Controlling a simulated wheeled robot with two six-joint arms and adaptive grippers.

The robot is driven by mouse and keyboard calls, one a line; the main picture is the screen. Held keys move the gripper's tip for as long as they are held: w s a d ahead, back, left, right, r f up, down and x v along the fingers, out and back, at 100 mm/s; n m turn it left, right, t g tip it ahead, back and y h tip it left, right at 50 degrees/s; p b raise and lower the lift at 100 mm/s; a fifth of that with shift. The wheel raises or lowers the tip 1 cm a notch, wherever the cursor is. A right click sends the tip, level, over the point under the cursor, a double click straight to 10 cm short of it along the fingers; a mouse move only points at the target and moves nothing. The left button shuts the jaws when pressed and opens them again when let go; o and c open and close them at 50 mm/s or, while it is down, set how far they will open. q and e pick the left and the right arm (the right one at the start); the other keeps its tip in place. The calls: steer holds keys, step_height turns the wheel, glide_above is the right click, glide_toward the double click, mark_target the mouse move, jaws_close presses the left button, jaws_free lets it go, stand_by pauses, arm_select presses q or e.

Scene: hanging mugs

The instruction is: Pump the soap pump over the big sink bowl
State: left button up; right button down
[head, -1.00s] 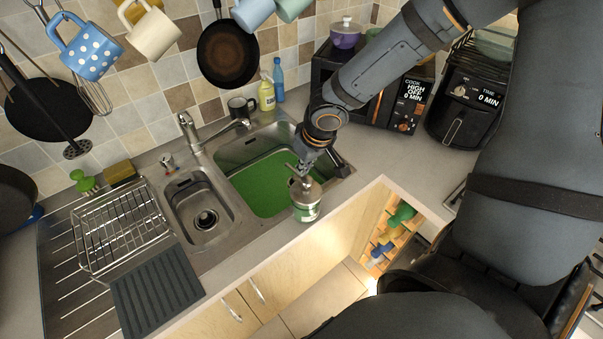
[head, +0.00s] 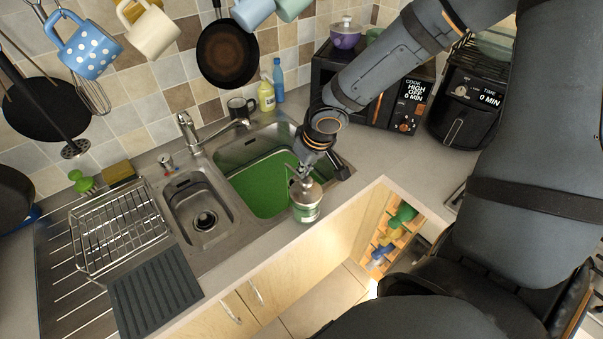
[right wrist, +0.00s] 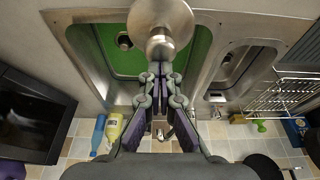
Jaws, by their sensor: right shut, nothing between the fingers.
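The bowl has a green bottom. My right gripper (head: 304,176) is shut and empty, just above the pump's top. In the right wrist view the round metal pump top (right wrist: 160,45) lies just beyond the closed fingertips (right wrist: 160,72). I cannot tell whether they touch it. My left gripper is not in view.
The small sink bowl (head: 203,208), tap (head: 190,130) and wire dish rack (head: 118,228) are to the left. A microwave (head: 350,88) stands behind my right arm.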

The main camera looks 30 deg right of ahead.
steer(key=shift+r, duration=0.1)
steer(key=shift+r+p, duration=0.9)
steer(key=shift+p, duration=0.05)
steer(key=shift+r, duration=0.1)
step_height(320, 180, up, 7)
steer(key=p, duration=0.6)
steer(key=shift+p, duration=0.4)
